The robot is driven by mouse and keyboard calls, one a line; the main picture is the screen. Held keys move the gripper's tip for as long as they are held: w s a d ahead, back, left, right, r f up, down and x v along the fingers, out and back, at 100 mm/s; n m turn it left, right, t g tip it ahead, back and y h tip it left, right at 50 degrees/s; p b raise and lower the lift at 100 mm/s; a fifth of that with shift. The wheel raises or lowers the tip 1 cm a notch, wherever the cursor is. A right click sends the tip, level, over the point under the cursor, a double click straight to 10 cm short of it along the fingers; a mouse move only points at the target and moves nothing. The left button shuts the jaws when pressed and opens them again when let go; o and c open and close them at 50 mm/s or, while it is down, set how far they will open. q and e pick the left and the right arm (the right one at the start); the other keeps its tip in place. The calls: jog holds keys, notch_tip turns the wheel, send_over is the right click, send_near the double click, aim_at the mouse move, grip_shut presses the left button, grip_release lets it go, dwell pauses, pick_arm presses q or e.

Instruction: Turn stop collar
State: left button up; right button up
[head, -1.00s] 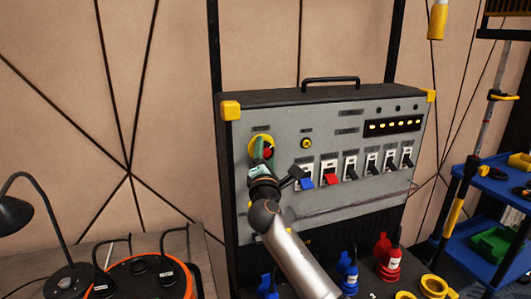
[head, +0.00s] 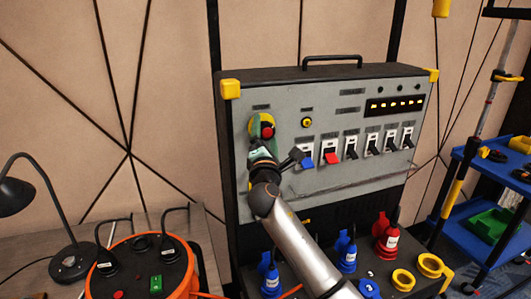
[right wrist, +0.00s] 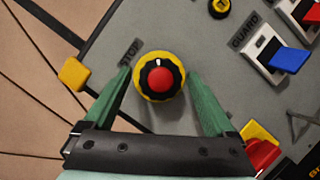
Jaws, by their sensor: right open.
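The stop collar (right wrist: 143,66) is a black ribbed ring with a white mark at its top. It surrounds a red button (right wrist: 160,78) on a yellow disc, on the grey panel beside the "STOP" label. In the head view the red button (head: 267,131) shows at the panel's upper left. My right gripper (right wrist: 160,80) is open. Its two green fingers stand left and right of the collar, with the tips close to the yellow disc; I cannot tell whether they touch. In the head view my right gripper (head: 263,139) partly covers the disc. My left gripper is out of view.
A blue switch (right wrist: 288,59) marked "GUARD" and a red switch (head: 332,157) sit right of the collar. A small yellow-ringed knob (head: 307,122) is nearby. A yellow corner block (head: 230,88) edges the panel. A lamp (head: 70,262) and an orange reel (head: 188,283) stand left.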

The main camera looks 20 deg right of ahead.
jog(key=b+v, duration=0.1)
jog(key=v, duration=1)
jog(key=s+f+m+g+y, duration=0.3)
jog(key=s+f, duration=0.1)
jog(key=f, duration=0.9)
jog(key=s+f+m+g+y, duration=0.2)
jog(key=s+f+m, duration=0.15)
jog(key=f, duration=0.95)
jog(key=s+f+m+g+y, duration=0.1)
jog(key=s+f+m, duration=0.5)
jog(key=s, duration=0.6)
jog(key=s+f+m+g+y, duration=0.2)
jog(key=s+f+m+g, duration=0.2)
jog(key=s+f, duration=0.7)
jog(key=shift+s+a+m, duration=0.2)
jog(key=shift+s+m, duration=0.35)
jog(key=shift+m, duration=0.6)
